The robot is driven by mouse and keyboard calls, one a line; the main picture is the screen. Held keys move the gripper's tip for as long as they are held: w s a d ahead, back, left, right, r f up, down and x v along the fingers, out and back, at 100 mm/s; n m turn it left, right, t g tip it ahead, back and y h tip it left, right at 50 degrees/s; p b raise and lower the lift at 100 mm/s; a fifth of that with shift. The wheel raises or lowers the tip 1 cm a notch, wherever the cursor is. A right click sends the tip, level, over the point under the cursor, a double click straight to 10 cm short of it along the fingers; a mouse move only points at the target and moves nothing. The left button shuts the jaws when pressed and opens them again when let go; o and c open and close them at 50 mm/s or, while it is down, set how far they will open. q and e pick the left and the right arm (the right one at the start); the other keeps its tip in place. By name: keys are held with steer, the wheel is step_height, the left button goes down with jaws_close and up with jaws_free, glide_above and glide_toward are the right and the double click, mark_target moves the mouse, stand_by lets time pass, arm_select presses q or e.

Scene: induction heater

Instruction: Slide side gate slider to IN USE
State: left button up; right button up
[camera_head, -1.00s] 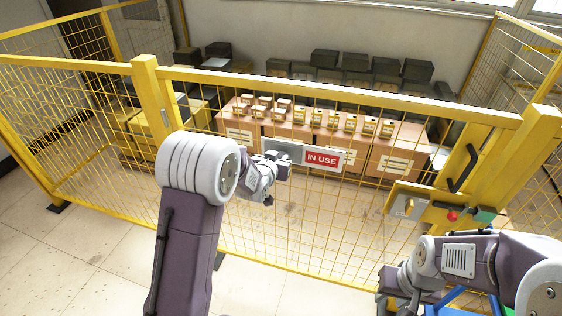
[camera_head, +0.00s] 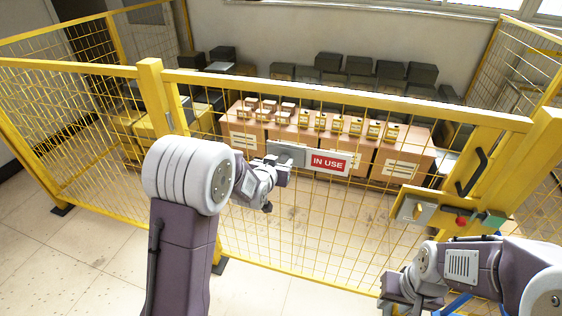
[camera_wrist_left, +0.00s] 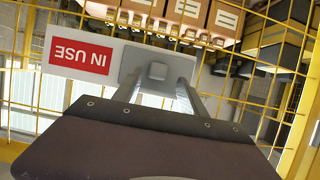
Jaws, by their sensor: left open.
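The white sign panel on the yellow mesh gate carries a red IN USE label (camera_head: 329,164), fully visible. The grey slider plate (camera_head: 290,152) covers the panel's left part, left of the red label. In the left wrist view the label (camera_wrist_left: 80,55) appears upside down, beside the grey slider (camera_wrist_left: 133,58) with its small square knob (camera_wrist_left: 157,71). My left gripper (camera_head: 284,168) is open at the slider, its fingers either side of the knob in the wrist view (camera_wrist_left: 157,88); contact cannot be told. My right gripper (camera_head: 398,290) is low at the right; its jaws are unclear.
The yellow gate post (camera_head: 160,95) stands left. A latch with a red button (camera_head: 461,222) and a black handle (camera_head: 472,172) are at the gate's right side. Behind the mesh are brown cabinets (camera_head: 360,160) and dark boxes (camera_head: 358,65). Floor in front is clear.

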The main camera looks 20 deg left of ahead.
arm_select(q)
steer(key=v, duration=0.7)
steer(key=shift+a, duration=0.15)
steer(key=s+f+g, duration=0.6)
steer(key=s+f, duration=0.1)
steer(key=s, duration=0.5)
steer(key=s+f+g, duration=0.6)
steer(key=s+f, duration=0.1)
steer(key=s, duration=0.5)
steer(key=shift+n, duration=0.3)
steer(key=shift+s+r, duration=0.1)
steer(key=shift+s, duration=0.05)
